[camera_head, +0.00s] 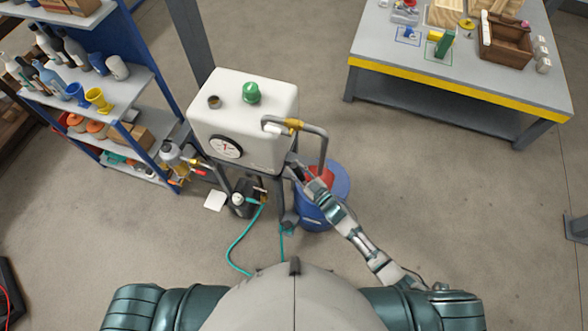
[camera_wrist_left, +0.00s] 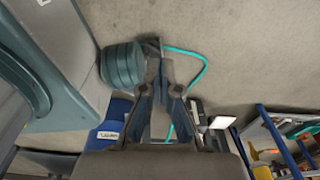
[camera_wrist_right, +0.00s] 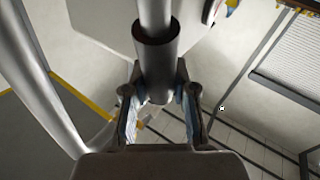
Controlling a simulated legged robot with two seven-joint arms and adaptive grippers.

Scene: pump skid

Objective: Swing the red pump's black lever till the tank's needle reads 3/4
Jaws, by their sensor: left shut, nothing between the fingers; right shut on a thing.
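The white tank (camera_head: 245,105) has a round dial gauge (camera_head: 226,147) with red marking on its front; the needle's reading is too small to tell. The red pump (camera_head: 322,178) sits on a blue drum (camera_head: 335,190), partly hidden by my right arm. My right gripper (camera_head: 293,167) is beside the tank's lower right corner. In the right wrist view my right gripper (camera_wrist_right: 158,95) is shut around the dark sleeve of the black lever (camera_wrist_right: 156,55), whose pale rod runs upward. My left gripper (camera_wrist_left: 165,85) shows only in the left wrist view, shut and empty.
A grey pipe (camera_head: 323,150) bends from the tank down towards the drum. A teal hose (camera_head: 235,250) lies on the floor in front. A blue shelf (camera_head: 120,90) with bottles and mugs stands left. A workbench (camera_head: 460,75) stands back right.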

